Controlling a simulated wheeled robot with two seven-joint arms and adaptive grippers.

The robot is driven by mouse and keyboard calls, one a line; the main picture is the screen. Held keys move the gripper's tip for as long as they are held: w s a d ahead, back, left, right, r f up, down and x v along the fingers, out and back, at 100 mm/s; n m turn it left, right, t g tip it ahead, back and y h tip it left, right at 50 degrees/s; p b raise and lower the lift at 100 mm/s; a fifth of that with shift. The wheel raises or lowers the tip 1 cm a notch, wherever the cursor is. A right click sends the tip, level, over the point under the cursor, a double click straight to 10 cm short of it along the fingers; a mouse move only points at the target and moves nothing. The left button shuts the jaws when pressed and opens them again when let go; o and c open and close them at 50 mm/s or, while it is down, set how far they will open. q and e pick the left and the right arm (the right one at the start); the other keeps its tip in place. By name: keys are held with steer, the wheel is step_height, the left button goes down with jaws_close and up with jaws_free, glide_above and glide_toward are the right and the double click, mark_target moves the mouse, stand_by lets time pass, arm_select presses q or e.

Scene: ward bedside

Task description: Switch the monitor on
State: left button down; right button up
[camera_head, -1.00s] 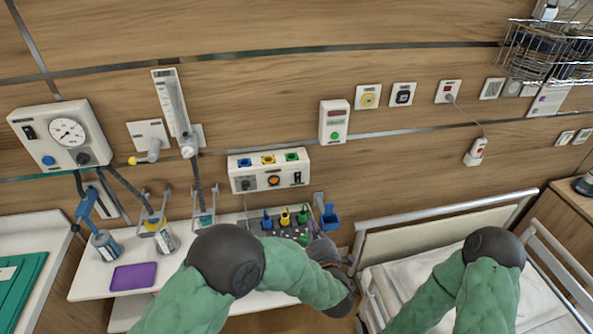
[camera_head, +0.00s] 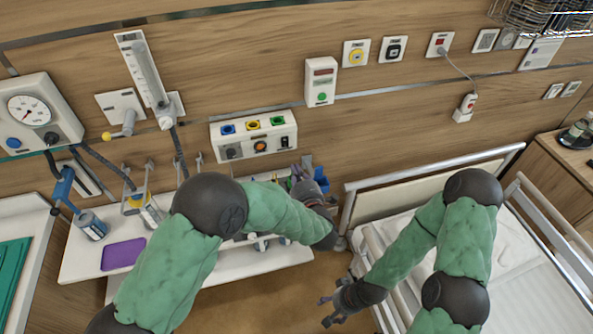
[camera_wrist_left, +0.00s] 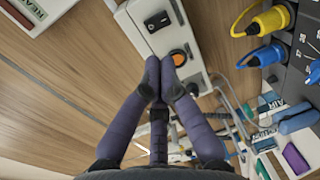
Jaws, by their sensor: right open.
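A white wall box (camera_head: 253,137) with blue, yellow and green sockets, an orange button (camera_head: 260,146) and a black rocker switch (camera_head: 284,142) is on the wood wall; I take it as the monitor. In the left wrist view, the rocker switch (camera_wrist_left: 157,21) and orange button (camera_wrist_left: 178,58) show close up. My left gripper (camera_head: 312,182) is below and right of the box in the head view; its fingertips (camera_wrist_left: 161,76) are together, beside the orange button; contact cannot be told. My right gripper (camera_head: 328,311) is open and empty, low beside the bed.
Blue (camera_wrist_left: 262,56) and yellow (camera_wrist_left: 268,21) plugs on a dark panel are close beside my left gripper. A shelf with a purple pad (camera_head: 122,254) is at left, the bed (camera_head: 400,208) at right. A white box with a green button (camera_head: 321,82) is higher on the wall.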

mark_target(285, 144)
arm_select(q)
steer(key=x, duration=1.1)
steer(key=shift+b, duration=0.3)
